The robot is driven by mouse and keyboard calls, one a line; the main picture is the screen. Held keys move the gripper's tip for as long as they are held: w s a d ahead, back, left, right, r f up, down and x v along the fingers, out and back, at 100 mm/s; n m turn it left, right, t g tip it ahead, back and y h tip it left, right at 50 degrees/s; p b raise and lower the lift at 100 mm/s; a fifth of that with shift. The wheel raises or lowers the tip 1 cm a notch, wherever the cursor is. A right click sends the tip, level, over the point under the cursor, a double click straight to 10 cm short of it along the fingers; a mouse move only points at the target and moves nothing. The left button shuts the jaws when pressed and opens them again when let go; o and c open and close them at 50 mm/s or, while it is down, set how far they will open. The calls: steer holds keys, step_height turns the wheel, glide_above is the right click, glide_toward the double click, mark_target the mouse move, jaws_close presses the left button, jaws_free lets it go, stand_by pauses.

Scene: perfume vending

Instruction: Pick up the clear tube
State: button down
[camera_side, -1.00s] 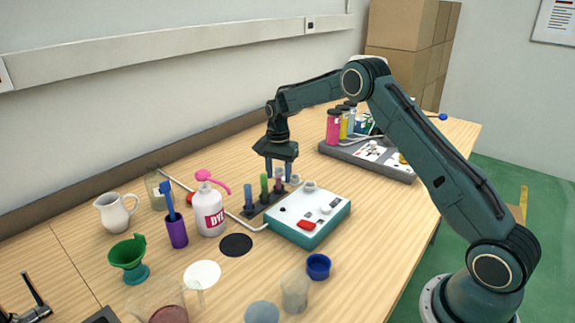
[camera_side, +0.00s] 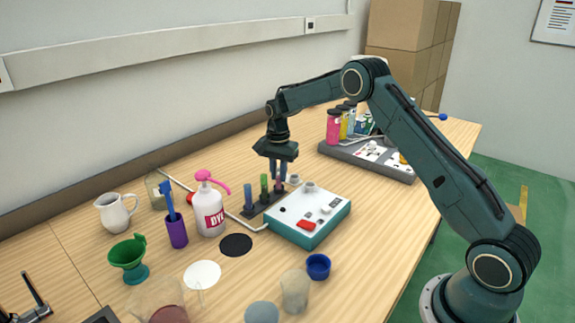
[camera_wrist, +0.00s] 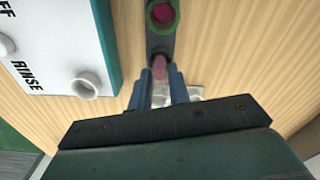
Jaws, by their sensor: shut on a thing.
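A dark rack (camera_side: 251,211) holds upright tubes in a row: a blue one (camera_side: 248,196), a green one (camera_side: 264,185) and a see-through, pinkish one, the clear tube (camera_side: 278,186), at the far right end. My gripper (camera_side: 279,178) points down at this end tube, with its blue fingers closed on its upper part. In the wrist view my gripper (camera_wrist: 163,80) has the pinkish end of the clear tube (camera_wrist: 160,69) between its fingertips. The green tube shows at the top of that view. The tube's lower part is mostly hidden.
A white and teal rinse box (camera_side: 317,213) stands just right of the rack. A white dye bottle (camera_side: 208,214) with a pink pump stands left of it. A purple cup (camera_side: 177,233) and a green funnel (camera_side: 128,256) are farther left. A grey tray (camera_side: 352,153) lies behind.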

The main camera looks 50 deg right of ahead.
steer(key=shift+r, duration=0.1)
step_height(320, 180, up, 20)
stand_by(0.6)
stand_by(0.6)
